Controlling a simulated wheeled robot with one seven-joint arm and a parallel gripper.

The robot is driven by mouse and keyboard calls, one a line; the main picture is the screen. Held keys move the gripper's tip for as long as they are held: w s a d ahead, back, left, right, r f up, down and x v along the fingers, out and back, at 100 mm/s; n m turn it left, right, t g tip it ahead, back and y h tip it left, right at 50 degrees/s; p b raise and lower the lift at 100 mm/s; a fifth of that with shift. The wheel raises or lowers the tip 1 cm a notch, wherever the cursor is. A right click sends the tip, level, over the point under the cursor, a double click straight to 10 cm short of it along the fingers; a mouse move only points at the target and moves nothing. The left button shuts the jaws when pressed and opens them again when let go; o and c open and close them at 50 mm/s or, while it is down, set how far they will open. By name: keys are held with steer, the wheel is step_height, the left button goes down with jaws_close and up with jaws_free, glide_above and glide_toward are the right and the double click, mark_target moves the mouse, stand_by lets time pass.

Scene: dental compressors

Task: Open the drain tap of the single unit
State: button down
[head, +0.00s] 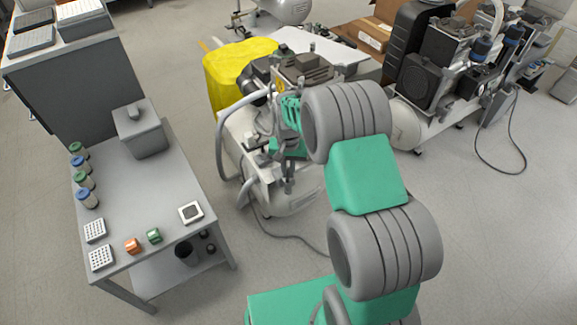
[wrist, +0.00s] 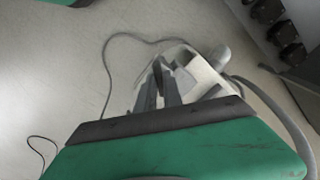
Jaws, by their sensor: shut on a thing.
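The single unit (head: 295,203) is a compressor with a white tank and a dark motor on top, standing on the floor in the middle of the head view. Its pale tank also shows in the wrist view (wrist: 203,74), beyond the fingers. My gripper (head: 289,187) points down at the front of the tank. In the wrist view its two dark fingers (wrist: 158,66) are close together against the unit. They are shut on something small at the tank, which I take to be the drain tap. The tap itself is hidden by the fingers, so its handle angle cannot be told.
A grey table (head: 150,195) with jars, small racks and a grey box (head: 141,128) stands at left. A yellow cover (head: 232,68) is behind the unit, and a larger compressor (head: 425,115) stands at right. A cable (head: 290,236) lies on the floor.

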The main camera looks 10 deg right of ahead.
mark_target(288, 173)
steer(key=n+p, duration=0.1)
steer(key=n, duration=0.3)
steer(key=shift+r+n+p, duration=0.1)
steer(key=shift+n+p, duration=0.2)
steer(key=shift+p, duration=0.1)
steer(key=shift+n+p, duration=0.45)
steer(key=shift+n, duration=1.05)
steer(key=c, duration=1.5)
jaws_free()
step_height(288, 173, up, 8)
steer(key=shift+f+p, duration=0.2)
steer(key=shift+p, duration=0.75)
